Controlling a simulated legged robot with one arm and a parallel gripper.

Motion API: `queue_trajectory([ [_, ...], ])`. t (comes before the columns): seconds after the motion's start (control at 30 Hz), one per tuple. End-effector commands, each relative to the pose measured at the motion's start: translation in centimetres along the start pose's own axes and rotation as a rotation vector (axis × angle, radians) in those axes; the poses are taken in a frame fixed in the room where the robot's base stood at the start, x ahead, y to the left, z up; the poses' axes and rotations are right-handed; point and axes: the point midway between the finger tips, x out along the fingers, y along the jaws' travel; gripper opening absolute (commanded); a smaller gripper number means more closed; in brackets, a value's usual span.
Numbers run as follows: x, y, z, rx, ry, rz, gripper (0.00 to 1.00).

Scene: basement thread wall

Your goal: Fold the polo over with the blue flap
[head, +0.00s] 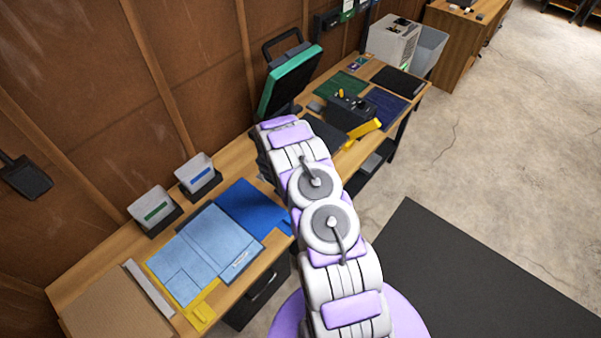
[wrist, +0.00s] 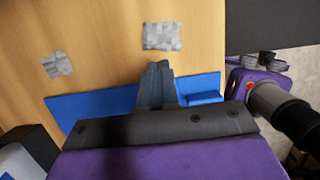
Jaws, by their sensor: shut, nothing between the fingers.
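The light blue polo (head: 207,248) lies flat on the folding board on the bench in the head view. A yellow flap (head: 203,314) shows along its left and front edges, and a dark grey panel shows under its right side. The blue flap (head: 247,205) lies flat to the right of the polo, with a small tab at its front. In the wrist view the blue flap (wrist: 95,104) and its tab (wrist: 205,98) lie under and beside my gripper (wrist: 157,66). My fingers are together and empty. I cannot tell whether they touch the flap. My arm hides the gripper in the head view.
Two white bins with a green label (head: 153,207) and a blue label (head: 198,173) stand behind the board. A green-and-black press (head: 290,80) stands farther along the bench. Two grey patches (wrist: 162,36) mark the wood. Open concrete floor (head: 500,150) lies to the right.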

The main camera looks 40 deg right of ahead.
Motion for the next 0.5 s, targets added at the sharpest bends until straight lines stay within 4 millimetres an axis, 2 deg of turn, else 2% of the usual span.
queue_trajectory([
  [0.23,-3.0,0.6,3.2,0.004,-0.014,0.002,0.0],
  [0.5,-4.4,0.4,7.0,0.004,-0.008,0.004,0.0],
])
